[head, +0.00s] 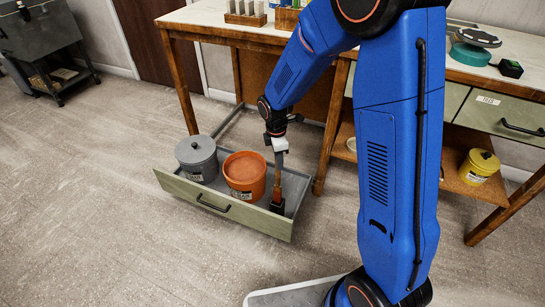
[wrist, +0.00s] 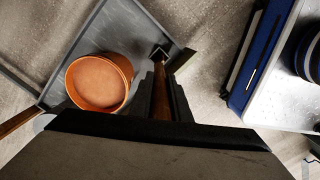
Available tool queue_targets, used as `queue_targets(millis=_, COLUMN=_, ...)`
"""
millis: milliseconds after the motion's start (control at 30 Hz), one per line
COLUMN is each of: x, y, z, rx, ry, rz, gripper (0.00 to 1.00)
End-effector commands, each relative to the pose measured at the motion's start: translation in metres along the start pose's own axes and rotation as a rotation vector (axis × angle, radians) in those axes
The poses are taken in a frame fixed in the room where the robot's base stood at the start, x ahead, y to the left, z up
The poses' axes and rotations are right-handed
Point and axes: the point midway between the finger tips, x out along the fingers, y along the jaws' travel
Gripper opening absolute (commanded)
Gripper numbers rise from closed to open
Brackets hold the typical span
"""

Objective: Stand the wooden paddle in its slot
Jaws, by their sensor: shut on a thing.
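The wooden paddle (wrist: 161,104) is a narrow brown piece held between my gripper's dark fingers. My gripper (head: 279,176) points down into the open drawer and is shut on the paddle. In the head view the paddle's reddish-brown lower part (head: 278,193) shows below the fingers, roughly upright. A small dark square holder, the slot (head: 277,207), stands at the drawer's right front corner; it also shows in the wrist view (wrist: 160,52). The paddle's lower end lines up with the slot and appears to reach it. How deep it sits is hidden.
The pulled-out drawer (head: 222,208) also holds an orange tub (head: 245,176) close left of the paddle and a grey lidded tub (head: 197,158). A table leg (head: 333,125) stands behind to the right. A yellow tub (head: 479,167) is on the lower shelf at right.

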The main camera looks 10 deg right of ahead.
Motion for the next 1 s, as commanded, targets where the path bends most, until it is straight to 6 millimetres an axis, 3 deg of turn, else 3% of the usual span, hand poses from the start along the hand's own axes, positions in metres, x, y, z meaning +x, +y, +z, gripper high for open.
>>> queue_targets(millis=267, x=0.010, y=-0.001, z=0.000, rx=0.000, ry=-0.001, rz=-0.003, gripper=0.00)
queue_targets(millis=1000, x=0.060, y=0.000, z=-0.004, rx=0.000, ry=0.000, rz=-0.001, gripper=0.00)
